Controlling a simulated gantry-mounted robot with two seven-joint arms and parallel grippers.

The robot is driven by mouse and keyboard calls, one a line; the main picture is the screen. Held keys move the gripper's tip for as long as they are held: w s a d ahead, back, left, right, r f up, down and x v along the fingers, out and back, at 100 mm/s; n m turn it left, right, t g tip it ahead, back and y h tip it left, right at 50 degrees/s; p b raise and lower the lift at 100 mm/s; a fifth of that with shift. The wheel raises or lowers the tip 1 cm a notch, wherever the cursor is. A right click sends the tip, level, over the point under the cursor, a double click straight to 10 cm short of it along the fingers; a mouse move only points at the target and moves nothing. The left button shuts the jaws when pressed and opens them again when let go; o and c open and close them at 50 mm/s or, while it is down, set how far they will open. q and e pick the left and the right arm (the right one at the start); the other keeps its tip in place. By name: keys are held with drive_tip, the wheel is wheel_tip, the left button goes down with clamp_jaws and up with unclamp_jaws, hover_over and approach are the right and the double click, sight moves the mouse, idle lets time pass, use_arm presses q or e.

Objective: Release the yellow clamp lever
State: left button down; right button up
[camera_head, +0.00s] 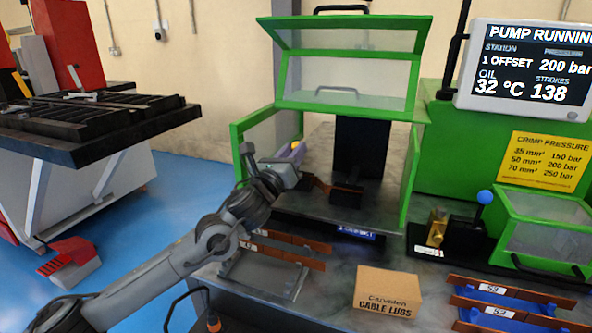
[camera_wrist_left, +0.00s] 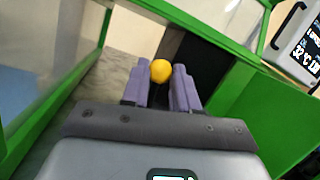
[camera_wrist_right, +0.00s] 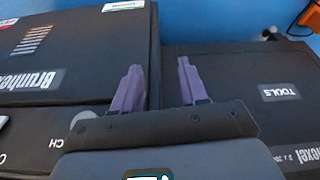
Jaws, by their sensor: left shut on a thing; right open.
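The yellow clamp lever shows as a yellow ball knob (camera_wrist_left: 160,71) between the purple fingers of my left gripper (camera_wrist_left: 161,85) in the left wrist view. My left gripper is shut on this knob. In the head view my left gripper (camera_head: 294,153) is inside the green-framed bender guard, and a little of the yellow knob (camera_head: 297,145) shows at its fingertips. The lever's shaft is hidden by the gripper. My right gripper (camera_wrist_right: 158,88) shows only in the right wrist view, open and empty above dark cases.
The green guard (camera_head: 283,95) has its clear front panel raised. Copper bars (camera_head: 285,247) lie on a rack below my left arm. A cable lugs box (camera_head: 387,292) stands at the bench front. Dark cases (camera_wrist_right: 250,65) lie under my right gripper.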

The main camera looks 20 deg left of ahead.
use_arm(q)
drive_tip(key=shift+s+f+t+b, duration=0.2)
drive_tip(key=shift+t+b, duration=0.1)
drive_tip(key=shift+b, duration=0.35)
drive_tip(key=c, duration=0.9)
unclamp_jaws()
drive_tip(key=shift+r, duration=0.15)
drive_tip(key=shift+o, duration=0.2)
drive_tip(key=p+v, duration=0.3)
drive_tip(key=v, duration=0.7)
drive_tip(key=shift+s, duration=0.4)
